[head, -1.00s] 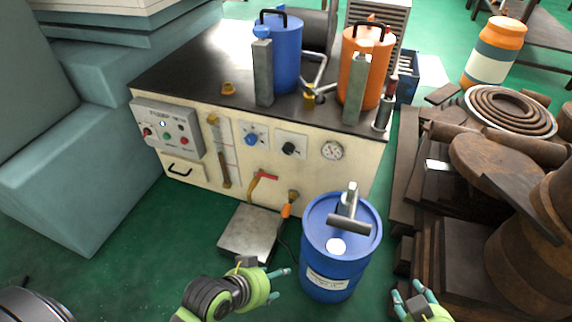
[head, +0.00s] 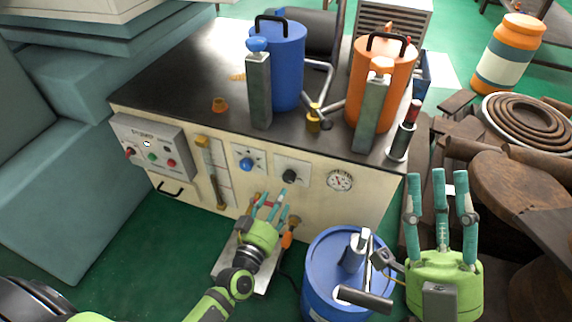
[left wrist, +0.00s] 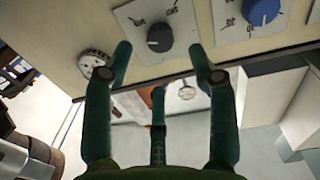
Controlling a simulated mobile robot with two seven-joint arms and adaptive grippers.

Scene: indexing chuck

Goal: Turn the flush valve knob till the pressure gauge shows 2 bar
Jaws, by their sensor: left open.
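The cream cabinet front carries a black knob (head: 289,176), a blue knob (head: 247,164) to its left and a round white pressure gauge (head: 340,180) to its right. The knob labels and gauge reading are too small to tell. My left gripper (head: 271,203) is open and empty, just below and in front of the black knob. In the left wrist view its fingers (left wrist: 160,80) are spread, with the black knob (left wrist: 160,37) beyond and between the tips, apart from them. The gauge (left wrist: 96,64) sits beside the left finger. My right gripper (head: 440,195) is open and empty, right of the cabinet.
A blue drum (head: 325,250) with a tool on its lid stands before the cabinet, between my arms. A red-handled valve and a metal plate (head: 225,258) lie low, near the left gripper. Rusty scrap (head: 515,180) fills the right. A control box (head: 150,145) hangs left.

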